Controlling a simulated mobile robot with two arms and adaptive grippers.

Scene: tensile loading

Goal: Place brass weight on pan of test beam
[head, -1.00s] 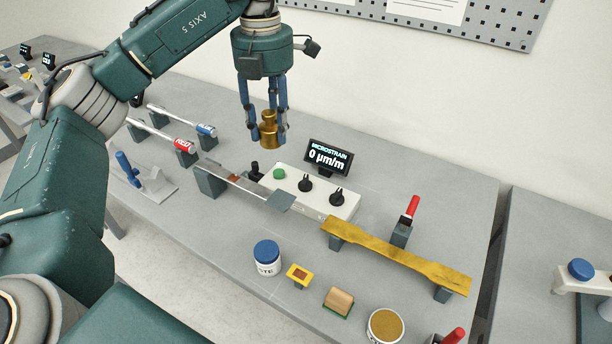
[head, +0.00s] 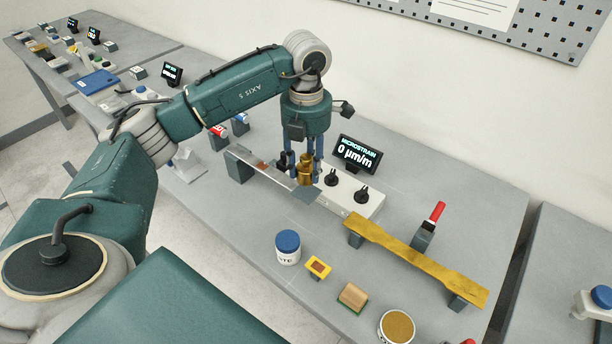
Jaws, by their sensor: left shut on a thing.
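My left gripper (head: 304,165) is shut on the brass weight (head: 306,171). The weight is upright between the blue fingers, just above or behind the far part of the beam; I cannot tell if it touches anything. The test beam (head: 275,175) is a thin metal strip running from a grey block at its left end. Its square grey pan (head: 306,195) is at the right end, in front of and slightly below the weight, and looks empty. The display (head: 357,153) reads 0 µm/m. My right gripper is not in view.
The white control box (head: 350,194) with black knobs stands right behind the pan. A yellow dog-bone specimen (head: 415,255) lies on supports to the right.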

